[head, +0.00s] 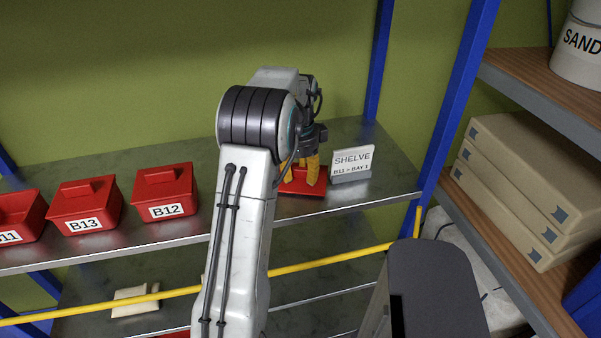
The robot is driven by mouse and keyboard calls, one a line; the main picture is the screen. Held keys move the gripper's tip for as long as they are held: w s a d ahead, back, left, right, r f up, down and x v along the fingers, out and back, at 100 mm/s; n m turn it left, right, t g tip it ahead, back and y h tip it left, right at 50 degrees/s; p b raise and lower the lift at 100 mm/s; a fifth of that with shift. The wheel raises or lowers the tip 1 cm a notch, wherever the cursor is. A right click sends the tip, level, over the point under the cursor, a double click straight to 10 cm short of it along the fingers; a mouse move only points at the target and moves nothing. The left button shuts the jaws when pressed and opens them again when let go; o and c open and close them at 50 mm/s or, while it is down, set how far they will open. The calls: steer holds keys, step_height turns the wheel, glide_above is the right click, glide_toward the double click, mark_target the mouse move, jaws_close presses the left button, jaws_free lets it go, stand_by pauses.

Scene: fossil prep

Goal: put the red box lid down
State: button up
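The red box lid (301,192) is at the right part of the grey shelf, just left of a white sign reading SHELVE. It looks flat and level, on or very close to the shelf surface. My gripper (301,182) points down over the lid, its orange fingers at the lid's middle. My arm hides the lid's left part, and I cannot tell whether the fingers hold its handle.
Lidded red boxes B13 (84,207) and B12 (165,191) stand on the shelf's left. The SHELVE sign (352,164) stands close right of the lid. A blue post (458,105) rises at the shelf's right end. A yellow bar (345,258) crosses below the shelf's front.

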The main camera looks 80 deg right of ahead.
mark_target(300, 180)
steer(key=shift+r, duration=0.1)
step_height(300, 180, up, 12)
steer(key=shift+a+p, duration=0.3)
steer(key=shift+p, duration=0.15)
steer(key=shift+w, duration=0.1)
stand_by(0.3)
steer(key=w+a+r+n+t+h, duration=0.1)
steer(key=w+a+r+n, duration=0.1)
steer(key=w+a+n, duration=0.8)
steer(key=w+a+r+n+t, duration=0.1)
steer(key=w+a+r+n, duration=0.35)
steer(key=w+a, duration=0.9)
steer(key=w+a+f+n, duration=0.3)
steer(key=a+n, duration=0.7)
steer(key=a, duration=0.2)
steer(key=s+a+f+n+t, duration=0.1)
steer(key=s+a+f+n, duration=0.2)
steer(key=a+n, duration=0.2)
steer(key=s+a+f+n+t+y, duration=0.1)
steer(key=s+a+f+n, duration=0.2)
steer(key=a+n, duration=0.3)
steer(key=shift+a+y, duration=0.3)
steer(key=shift+a, duration=0.55)
